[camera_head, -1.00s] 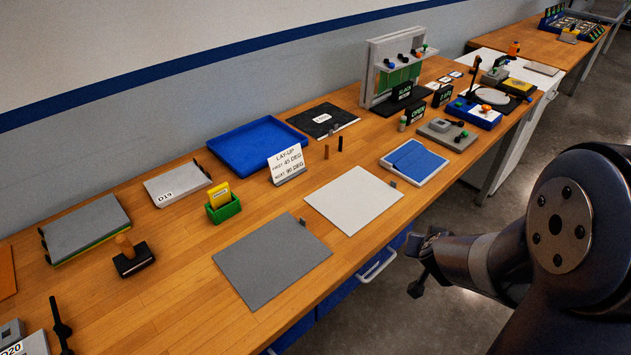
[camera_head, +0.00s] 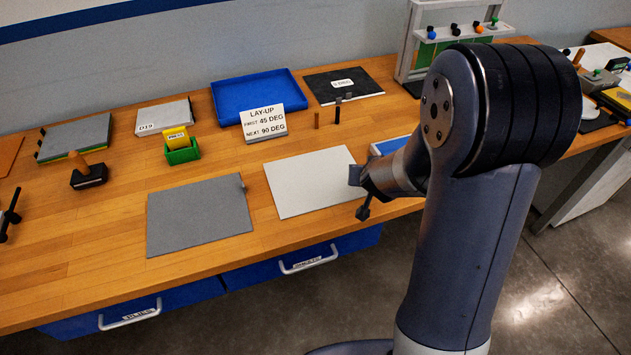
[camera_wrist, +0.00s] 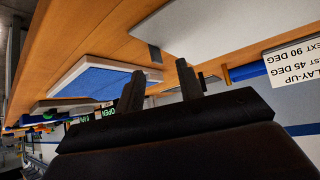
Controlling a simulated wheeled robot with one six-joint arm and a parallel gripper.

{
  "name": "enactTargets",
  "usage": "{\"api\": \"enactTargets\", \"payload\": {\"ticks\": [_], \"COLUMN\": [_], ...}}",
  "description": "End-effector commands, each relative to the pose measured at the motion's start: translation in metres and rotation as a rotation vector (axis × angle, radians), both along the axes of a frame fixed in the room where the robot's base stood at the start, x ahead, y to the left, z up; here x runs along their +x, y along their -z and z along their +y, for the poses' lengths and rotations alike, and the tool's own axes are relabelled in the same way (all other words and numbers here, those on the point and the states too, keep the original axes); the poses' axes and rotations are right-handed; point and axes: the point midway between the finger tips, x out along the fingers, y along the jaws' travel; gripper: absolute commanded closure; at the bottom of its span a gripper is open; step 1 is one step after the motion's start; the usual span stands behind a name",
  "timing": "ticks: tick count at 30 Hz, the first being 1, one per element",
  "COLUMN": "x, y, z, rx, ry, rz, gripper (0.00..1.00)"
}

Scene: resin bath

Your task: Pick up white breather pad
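The white breather pad (camera_head: 308,182) lies flat on the wooden bench, right of the grey pad (camera_head: 198,212). My gripper (camera_head: 359,195) is at the pad's right end near the bench's front edge; in the head view it overlaps that end, so contact cannot be told. In the wrist view, the two fingers of my gripper (camera_wrist: 160,82) are apart with nothing between them. The pale pad (camera_wrist: 225,25) shows above the fingers there, with a small dark tab (camera_wrist: 155,53) at its edge.
The lay-up sign (camera_head: 263,123) stands behind the pad, near two small upright pegs. A blue tray (camera_head: 258,93) lies further back. A blue-topped white panel (camera_wrist: 95,82) is beside the pad, mostly hidden by my arm in the head view. Drawer handles (camera_head: 308,262) stick out below.

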Motion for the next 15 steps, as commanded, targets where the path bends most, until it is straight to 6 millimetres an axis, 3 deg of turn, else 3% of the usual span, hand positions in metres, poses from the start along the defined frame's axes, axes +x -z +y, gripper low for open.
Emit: {"api": "enactTargets", "payload": {"ticks": [1,5,12,15], "x": [0.004,0.017,0.02,0.02], "y": [0.013,0.024,0.024,0.024], "z": [0.0,-0.001,-0.001,-0.001], "rx": [0.0,-0.001,0.0,0.0], "ry": [0.0,-0.001,0.0,0.0], "rz": [0.002,0.001,0.001,0.001], "gripper": [0.65,0.65,0.65,0.71]}}
